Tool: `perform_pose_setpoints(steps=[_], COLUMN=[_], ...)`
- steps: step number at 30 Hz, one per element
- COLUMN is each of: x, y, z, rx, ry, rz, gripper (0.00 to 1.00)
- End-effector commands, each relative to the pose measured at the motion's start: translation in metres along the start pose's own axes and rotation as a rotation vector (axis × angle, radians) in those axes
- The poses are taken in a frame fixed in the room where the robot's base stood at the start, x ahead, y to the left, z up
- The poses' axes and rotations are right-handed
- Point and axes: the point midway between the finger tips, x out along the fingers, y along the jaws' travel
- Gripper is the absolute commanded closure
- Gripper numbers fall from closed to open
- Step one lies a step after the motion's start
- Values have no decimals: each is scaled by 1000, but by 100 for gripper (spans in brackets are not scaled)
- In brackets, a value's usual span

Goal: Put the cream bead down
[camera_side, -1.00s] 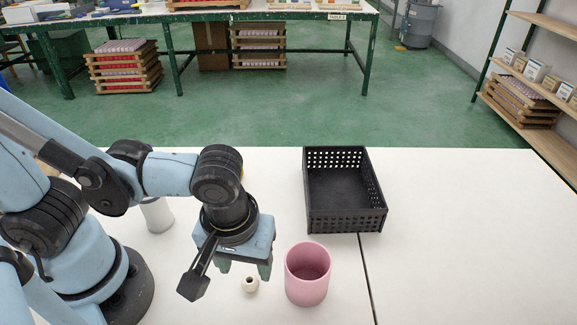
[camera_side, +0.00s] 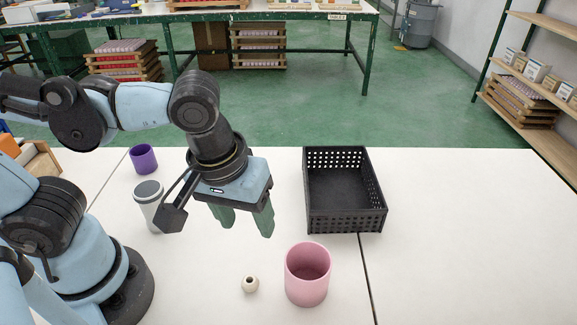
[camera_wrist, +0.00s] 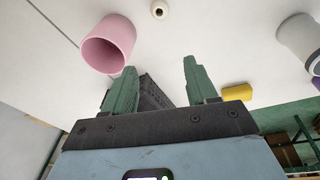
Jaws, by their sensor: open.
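The cream bead (camera_side: 250,284) sits on the white table, just left of the pink cup (camera_side: 307,285) and apart from it. In the wrist view the bead (camera_wrist: 159,9) is at the top edge, with the pink cup (camera_wrist: 110,45) to its left. My gripper (camera_side: 246,226) is open and raised above the table, behind the bead in the side view. In the wrist view my gripper (camera_wrist: 160,75) has its green fingers apart with nothing between them.
A black perforated basket (camera_side: 378,220) stands behind the pink cup. A white cylinder with a grey top (camera_side: 149,205) and a purple cup (camera_side: 143,159) stand at the left. A yellow object (camera_wrist: 237,91) shows in the wrist view. The table's right side is clear.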

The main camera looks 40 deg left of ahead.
Motion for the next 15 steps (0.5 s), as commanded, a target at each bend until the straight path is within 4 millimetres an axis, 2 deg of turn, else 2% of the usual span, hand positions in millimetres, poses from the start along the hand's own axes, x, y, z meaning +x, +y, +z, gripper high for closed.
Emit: perform_pose_setpoints(steps=[3,9,15], x=[4,3,-1], y=[-18,-54,-82], z=[-40,-95,-124], rx=[99,300,425], ry=[77,271,408], rz=[79,129,95], gripper=[43,43,43])
